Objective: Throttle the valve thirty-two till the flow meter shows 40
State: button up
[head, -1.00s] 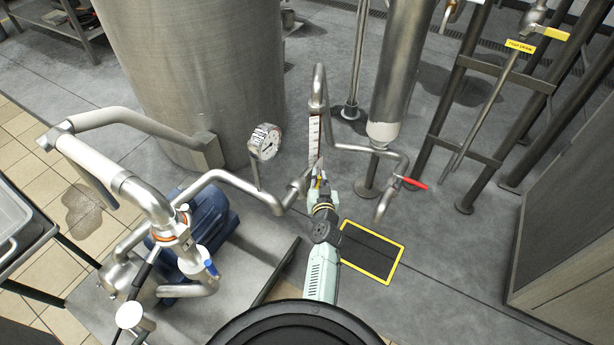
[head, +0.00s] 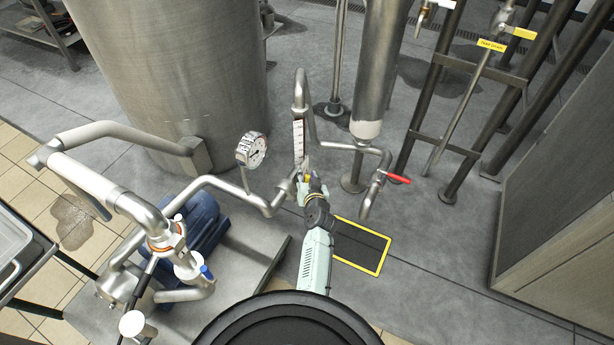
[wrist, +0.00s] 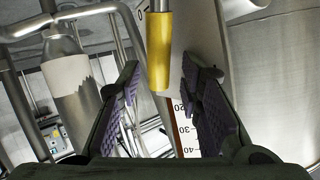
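A valve's yellow handle (wrist: 159,50) hangs between the fingers of my gripper (wrist: 160,78) in the wrist view. The fingers are open, with a gap on either side of the handle. In the head view, my gripper (head: 308,180) is at the pipe just below the flow meter (head: 298,145), a white upright scale. The scale (wrist: 186,125) also shows behind the handle in the wrist view, with marks 20, 30 and 40. Its level cannot be read. No number tag is legible on this valve, and its body is mostly hidden by my gripper.
A round dial gauge (head: 251,149) stands left of the meter. A red-handled valve (head: 398,178) is to the right. A blue-handled valve (head: 206,271) is near the blue motor (head: 200,225). A large tank (head: 170,70) stands behind. A yellow-framed floor plate (head: 360,246) lies clear.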

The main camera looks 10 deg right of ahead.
jog(key=v, duration=1.2)
jog(key=shift+s+f, duration=0.1)
dwell(0.4)
